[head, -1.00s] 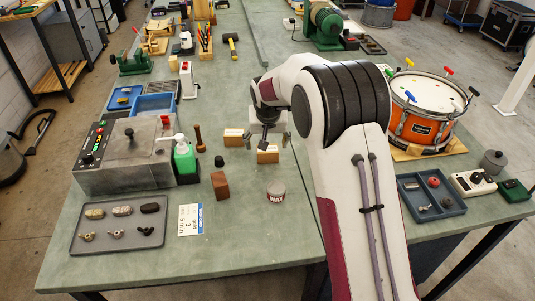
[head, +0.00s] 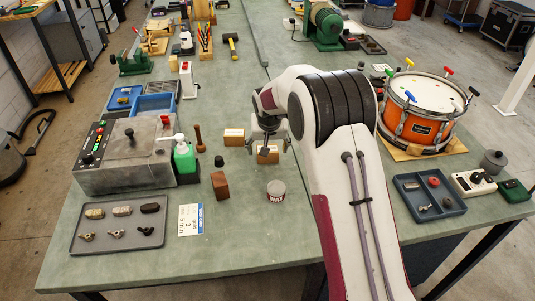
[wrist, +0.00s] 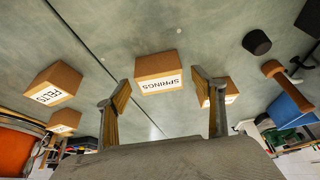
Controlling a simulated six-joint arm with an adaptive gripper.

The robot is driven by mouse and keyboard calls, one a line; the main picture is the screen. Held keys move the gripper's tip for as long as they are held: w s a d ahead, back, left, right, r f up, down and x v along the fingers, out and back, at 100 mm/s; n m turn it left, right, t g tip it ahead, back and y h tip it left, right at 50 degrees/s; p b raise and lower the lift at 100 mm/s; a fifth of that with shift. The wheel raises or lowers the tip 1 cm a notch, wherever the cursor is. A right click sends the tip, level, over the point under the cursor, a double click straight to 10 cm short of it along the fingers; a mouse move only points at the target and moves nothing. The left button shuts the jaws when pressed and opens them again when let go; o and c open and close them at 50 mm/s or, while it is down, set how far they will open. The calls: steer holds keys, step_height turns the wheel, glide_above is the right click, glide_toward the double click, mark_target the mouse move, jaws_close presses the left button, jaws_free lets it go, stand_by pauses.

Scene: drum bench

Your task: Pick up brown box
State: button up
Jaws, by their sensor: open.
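Small brown cardboard boxes with white labels stand on the green bench. In the wrist view, the box marked SPRINGS (wrist: 158,68) sits in the gap beyond my fingertips, apart from them. In the head view, one brown box (head: 266,158) shows just below my gripper (head: 268,148), partly covered by it. A second box (head: 234,135) stands to its left. My gripper (wrist: 164,98) is open and empty, pointing down. The box marked FELTS (wrist: 50,86) and another box (wrist: 64,121) lie left in the wrist view. One more (wrist: 230,86) is partly hidden behind the right finger.
A reddish-brown block (head: 220,186), a dark cylinder (head: 219,161), a wax tin (head: 276,190) and a green bottle (head: 184,158) stand left of and in front of my gripper. An orange drum (head: 425,125) stands right of my arm. The front middle of the bench is clear.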

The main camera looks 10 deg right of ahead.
steer(key=shift+x, duration=1.3)
steer(key=c, duration=1.2)
